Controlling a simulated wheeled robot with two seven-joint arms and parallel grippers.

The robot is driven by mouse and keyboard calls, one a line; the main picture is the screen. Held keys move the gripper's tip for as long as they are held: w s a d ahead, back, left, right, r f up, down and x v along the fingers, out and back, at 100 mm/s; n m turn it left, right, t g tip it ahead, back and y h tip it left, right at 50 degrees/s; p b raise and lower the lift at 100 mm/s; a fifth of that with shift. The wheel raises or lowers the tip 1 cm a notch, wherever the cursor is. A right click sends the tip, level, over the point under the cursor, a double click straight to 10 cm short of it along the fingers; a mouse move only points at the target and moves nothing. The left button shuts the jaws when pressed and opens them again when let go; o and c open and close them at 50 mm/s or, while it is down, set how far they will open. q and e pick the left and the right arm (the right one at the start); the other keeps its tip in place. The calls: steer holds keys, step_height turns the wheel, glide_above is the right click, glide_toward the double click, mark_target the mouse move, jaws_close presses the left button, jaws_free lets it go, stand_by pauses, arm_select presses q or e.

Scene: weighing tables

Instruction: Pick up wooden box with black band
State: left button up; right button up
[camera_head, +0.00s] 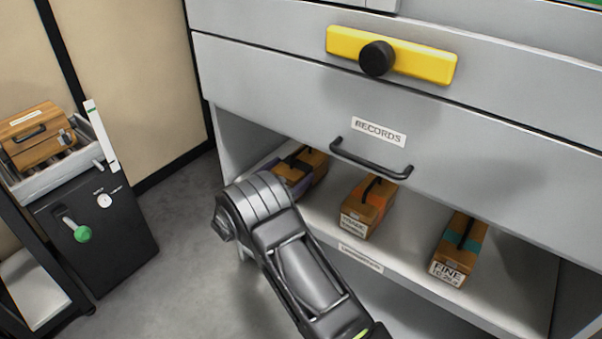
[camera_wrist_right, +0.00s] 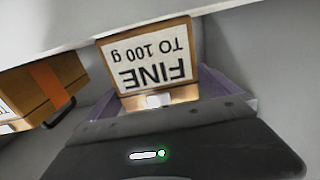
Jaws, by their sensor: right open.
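The wooden box with the black band (camera_head: 312,160) stands on the open shelf under the drawers, at the left end of a row, partly hidden by my right arm. In the right wrist view the box (camera_wrist_right: 150,55) appears upside down, with a white label reading FINE TO 100 g. My right gripper (camera_wrist_right: 160,88) is open, its purple-grey fingers to either side of the box's lower part in that view. Whether they touch it I cannot tell. In the head view the gripper (camera_head: 291,179) is mostly hidden behind my wrist. My left gripper is not in view.
A box with an orange band (camera_head: 368,205) and one with a teal band (camera_head: 460,247) stand farther right on the shelf. The RECORDS drawer (camera_head: 300,115) overhangs the shelf. At left, a wooden case (camera_head: 38,135) sits on a black scale cabinet (camera_head: 110,235).

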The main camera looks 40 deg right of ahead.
mark_target(298, 162)
steer(key=b+x, duration=0.1)
steer(key=x, duration=0.2)
steer(key=shift+d, duration=0.35)
steer(key=shift+c, duration=0.2)
steer(key=shift+w+r, duration=0.1)
steer(key=c, duration=2)
